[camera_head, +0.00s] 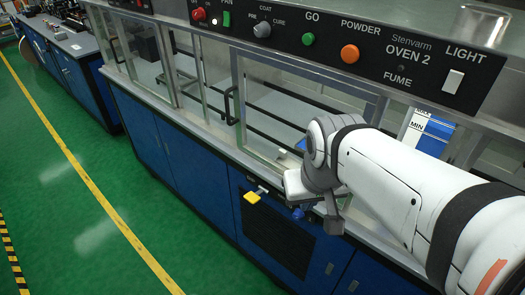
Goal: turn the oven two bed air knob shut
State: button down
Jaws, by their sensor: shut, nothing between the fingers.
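Oven 2 carries the label "OVEN 2" on its dark control panel (340,40). No label reading bed air is legible. On the blue cabinet front below the counter edge, a small yellow handle or knob (252,197) sticks out. A small blue knob-like part (298,213) shows to its right, just under my wrist and partly hidden. My gripper (334,222) is at the cabinet front, right of both, pointing down. It is shut and empty. Whether it touches the blue part cannot be told. The angle of either part is hard to read.
The panel holds a coat selector (262,30), a green go button (308,39), an orange powder button (349,54) and a light switch (453,81). Glass doors (290,105) stand above the counter. Green floor (75,185) is clear at left. My arm covers the right side.

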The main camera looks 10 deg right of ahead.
aim_at(298, 214)
jog(key=u, duration=1.55)
jog(key=k, duration=0.45)
jog(key=z, duration=0.45)
